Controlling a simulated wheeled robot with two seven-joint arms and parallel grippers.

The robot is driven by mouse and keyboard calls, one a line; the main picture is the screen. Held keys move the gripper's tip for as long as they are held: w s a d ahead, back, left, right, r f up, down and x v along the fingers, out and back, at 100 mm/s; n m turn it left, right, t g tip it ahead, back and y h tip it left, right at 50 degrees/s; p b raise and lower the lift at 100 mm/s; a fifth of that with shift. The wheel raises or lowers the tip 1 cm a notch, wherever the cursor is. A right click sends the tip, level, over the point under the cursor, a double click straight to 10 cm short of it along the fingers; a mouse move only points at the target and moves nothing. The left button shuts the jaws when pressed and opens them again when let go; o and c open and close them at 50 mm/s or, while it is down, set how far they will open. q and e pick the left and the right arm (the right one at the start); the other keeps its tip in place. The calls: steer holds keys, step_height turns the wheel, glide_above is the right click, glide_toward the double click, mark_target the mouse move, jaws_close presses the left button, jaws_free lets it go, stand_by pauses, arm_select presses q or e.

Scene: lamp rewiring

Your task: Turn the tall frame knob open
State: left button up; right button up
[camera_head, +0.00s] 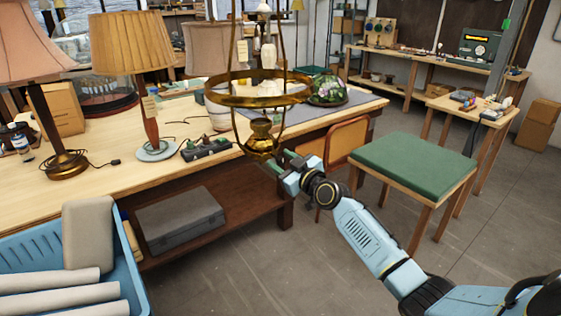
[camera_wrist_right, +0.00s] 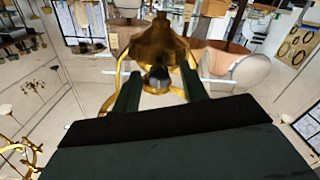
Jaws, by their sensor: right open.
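The tall brass frame (camera_head: 259,98) with a wide ring hangs over the front edge of the workbench in the head view. Its brass font (camera_head: 258,135) sits low in the frame. My right gripper (camera_head: 278,165) reaches the lower right side of the font. In the right wrist view, the brass font (camera_wrist_right: 160,45) is straight ahead. A small dark knob (camera_wrist_right: 158,79) shows between the two green fingers of my right gripper (camera_wrist_right: 160,90), with a gap on each side. I cannot tell how deep it lies between them. My left gripper is not in view.
The workbench (camera_head: 110,195) holds several shaded lamps and a floral glass shade (camera_head: 326,90). A blue crate (camera_head: 135,275) with pale rolls stands at the lower left. A green-topped stool (camera_head: 415,163) is right of my gripper. Open floor lies in front.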

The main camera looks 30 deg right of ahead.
steer(key=shift+w, duration=0.55)
jaws_close()
